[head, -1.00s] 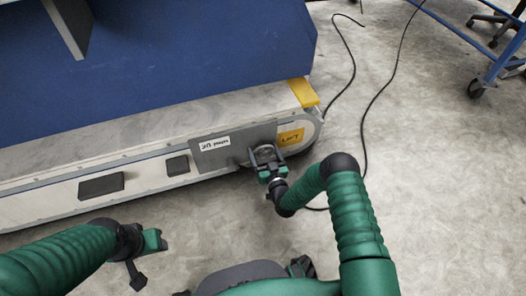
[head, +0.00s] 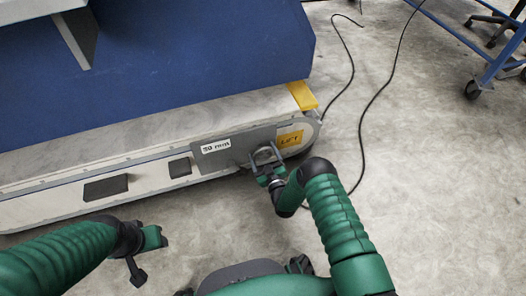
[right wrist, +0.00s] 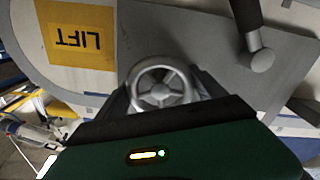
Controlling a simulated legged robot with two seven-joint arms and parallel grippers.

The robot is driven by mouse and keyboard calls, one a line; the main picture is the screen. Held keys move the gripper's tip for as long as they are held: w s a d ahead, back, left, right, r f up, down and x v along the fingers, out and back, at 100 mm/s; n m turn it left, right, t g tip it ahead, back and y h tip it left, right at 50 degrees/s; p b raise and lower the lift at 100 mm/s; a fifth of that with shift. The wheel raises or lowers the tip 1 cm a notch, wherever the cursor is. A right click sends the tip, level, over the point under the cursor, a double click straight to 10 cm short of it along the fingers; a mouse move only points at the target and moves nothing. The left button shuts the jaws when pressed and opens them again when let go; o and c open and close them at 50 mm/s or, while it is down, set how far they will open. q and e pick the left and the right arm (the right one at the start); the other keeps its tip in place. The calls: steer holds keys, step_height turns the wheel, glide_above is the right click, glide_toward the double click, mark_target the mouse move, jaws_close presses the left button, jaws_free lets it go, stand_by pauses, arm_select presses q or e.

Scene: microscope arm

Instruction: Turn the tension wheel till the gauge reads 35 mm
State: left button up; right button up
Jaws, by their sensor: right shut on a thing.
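The tension wheel (right wrist: 160,87) is a small silver spoked wheel on the grey plate (head: 236,153) at the right end of the conveyor. My right gripper (head: 267,160) has its fingers on both sides of the wheel and is shut on it; the wheel is mostly hidden in the head view. The gauge (head: 216,146) is a white label on the same plate. It seems to read 30 mm, but the digits are small. My left gripper (head: 146,256) is open and empty above the floor, apart from the conveyor.
A yellow LIFT label (head: 290,140) sits beside the wheel. A dark lever with a grey round end (right wrist: 262,60) is near it in the right wrist view. Black cables (head: 364,110) lie on the floor at the right. A blue wheeled frame (head: 492,70) stands far right.

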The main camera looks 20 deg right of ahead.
steer(key=n+p, duration=0.1)
steer(key=n, duration=0.2)
steer(key=shift+n+p, duration=0.4)
steer(key=shift+n, duration=0.8)
steer(key=shift+s+a+f, duration=0.1)
steer(key=o, duration=1.3)
steer(key=shift+o, duration=0.2)
